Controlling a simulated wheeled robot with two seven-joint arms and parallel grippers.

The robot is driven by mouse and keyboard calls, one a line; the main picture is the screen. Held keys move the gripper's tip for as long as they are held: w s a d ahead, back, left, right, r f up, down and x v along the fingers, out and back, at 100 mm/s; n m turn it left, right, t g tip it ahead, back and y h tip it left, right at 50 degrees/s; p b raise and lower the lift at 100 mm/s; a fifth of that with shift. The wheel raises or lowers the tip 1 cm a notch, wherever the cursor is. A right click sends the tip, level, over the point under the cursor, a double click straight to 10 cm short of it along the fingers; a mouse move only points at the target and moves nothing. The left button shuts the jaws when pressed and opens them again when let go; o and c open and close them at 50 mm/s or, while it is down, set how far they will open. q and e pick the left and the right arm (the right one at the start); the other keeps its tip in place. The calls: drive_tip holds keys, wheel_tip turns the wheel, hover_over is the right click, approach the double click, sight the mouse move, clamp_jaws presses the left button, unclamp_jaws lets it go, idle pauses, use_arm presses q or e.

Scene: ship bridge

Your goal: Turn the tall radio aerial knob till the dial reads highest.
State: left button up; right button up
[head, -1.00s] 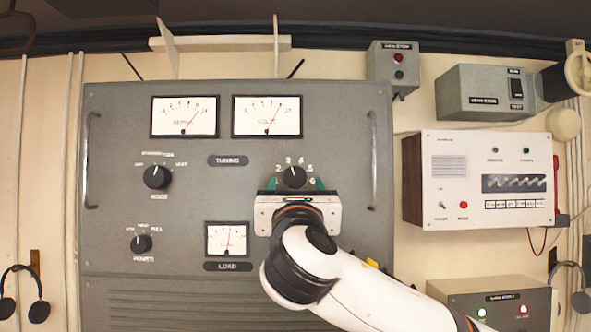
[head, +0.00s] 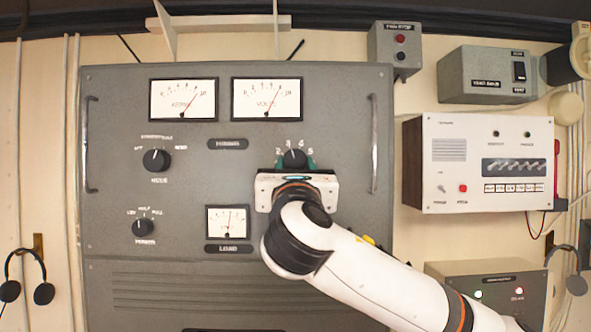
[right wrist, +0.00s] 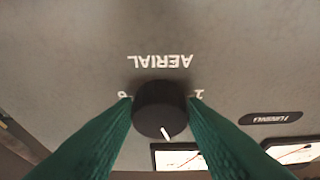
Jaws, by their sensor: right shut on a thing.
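The black aerial knob (head: 294,158) sits on the grey radio panel (head: 130,270), with numbers around its top. Its white pointer points up and slightly left, near the 3. My right gripper (head: 295,164) is shut on the knob, one green finger on each side. In the right wrist view, the knob (right wrist: 159,108) stands between the fingers, below the upside-down word AERIAL. The load dial (head: 228,222) is left of my gripper; its needle stands nearly upright, leaning slightly right. Two larger dials, the left (head: 183,100) and right (head: 267,100), have needles leaning right. My left gripper is not in view.
Two other black knobs, the upper (head: 157,160) and lower (head: 143,227), are on the panel's left. A metal handle (head: 373,145) stands right of my gripper. A white-fronted box (head: 470,195) is on the wall to the right.

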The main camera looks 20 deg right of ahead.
drive_tip(key=shift+a+f+m+h+b, duration=0.15)
drive_tip(key=shift+m+h+b, duration=0.55)
drive_tip(key=shift+m+b, duration=0.7)
drive_tip(key=m+g+h, duration=0.1)
drive_tip(key=m, duration=0.1)
drive_tip(key=shift+a+m+b, duration=0.1)
drive_tip(key=shift+m+b, duration=0.3)
drive_tip(key=m, duration=0.1)
drive_tip(key=m+g+h+b, duration=0.1)
drive_tip(key=shift+w+r+m, duration=0.1)
drive_tip(key=shift+r+m, duration=0.1)
drive_tip(key=shift+m, duration=0.2)
drive_tip(key=shift+a+r+m+g+h+b, duration=0.1)
drive_tip(key=shift+m+g+h+b, duration=0.45)
drive_tip(key=shift+m, duration=0.55)
drive_tip(key=shift+r, duration=0.1)
drive_tip(key=o, duration=1)
